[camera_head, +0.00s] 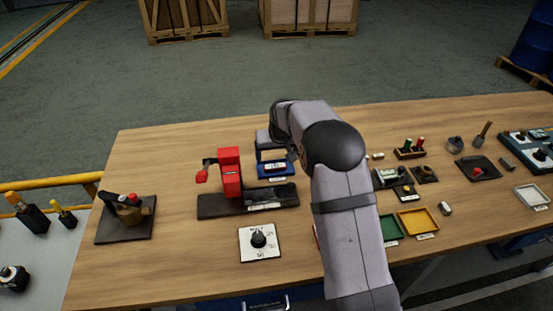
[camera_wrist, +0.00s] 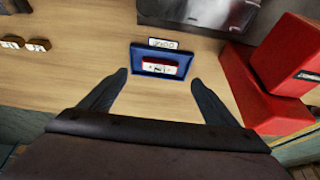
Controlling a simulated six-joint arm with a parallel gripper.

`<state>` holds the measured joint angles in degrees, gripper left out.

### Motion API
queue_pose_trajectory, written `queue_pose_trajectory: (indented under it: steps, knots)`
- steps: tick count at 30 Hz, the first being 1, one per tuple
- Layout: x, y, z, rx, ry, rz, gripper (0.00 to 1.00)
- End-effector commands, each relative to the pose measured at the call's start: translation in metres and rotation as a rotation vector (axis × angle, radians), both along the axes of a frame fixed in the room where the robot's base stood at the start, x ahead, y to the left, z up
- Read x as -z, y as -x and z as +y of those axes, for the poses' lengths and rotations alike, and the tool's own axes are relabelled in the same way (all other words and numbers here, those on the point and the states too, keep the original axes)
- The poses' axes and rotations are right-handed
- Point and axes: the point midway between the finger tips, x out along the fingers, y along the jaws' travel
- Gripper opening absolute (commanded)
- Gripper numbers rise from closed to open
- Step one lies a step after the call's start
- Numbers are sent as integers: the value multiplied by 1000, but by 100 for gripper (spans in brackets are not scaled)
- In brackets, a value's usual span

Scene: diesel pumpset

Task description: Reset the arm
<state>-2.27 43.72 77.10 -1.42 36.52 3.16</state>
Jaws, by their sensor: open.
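My gripper (camera_wrist: 158,82) is open and empty in the wrist view, its two dark fingers spread apart. Ahead of the fingers, a blue tray (camera_wrist: 137,60) lies on the table with a red and white block (camera_wrist: 158,66) in it. In the head view my arm reaches over the table, and my gripper (camera_head: 282,155) is at its far end, partly hidden by the wrist. The blue tray (camera_head: 262,172) shows there just below it. A red device (camera_head: 230,172) on a dark base stands left of my gripper.
A white dial plate (camera_head: 259,242) lies in front of the red device. A dark plate (camera_head: 125,228) with a brass part is at the left. Yellow (camera_head: 417,220) and green (camera_head: 391,227) trays lie right of my arm. The table's back left (camera_head: 160,145) is clear.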

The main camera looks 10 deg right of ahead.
Motion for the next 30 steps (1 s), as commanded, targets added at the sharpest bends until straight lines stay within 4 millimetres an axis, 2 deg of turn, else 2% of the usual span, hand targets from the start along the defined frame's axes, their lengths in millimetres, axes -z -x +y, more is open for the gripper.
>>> queue_pose_trajectory:
  steps: [8, 11, 14, 17, 20, 27, 30]
  knots:
    - [-2, 5, -1, 0, 0, 6, 82]
    - [-6, 19, -2, 0, 1, 23, 82]
    - [-12, 44, -5, 2, 2, 51, 82]
    - [-19, 81, -8, 3, 2, 93, 82]
    - [-25, 127, -11, 3, 3, 142, 82]
    - [-26, 252, -17, 2, 4, 265, 82]
    - [-22, 298, -19, 3, 3, 311, 82]
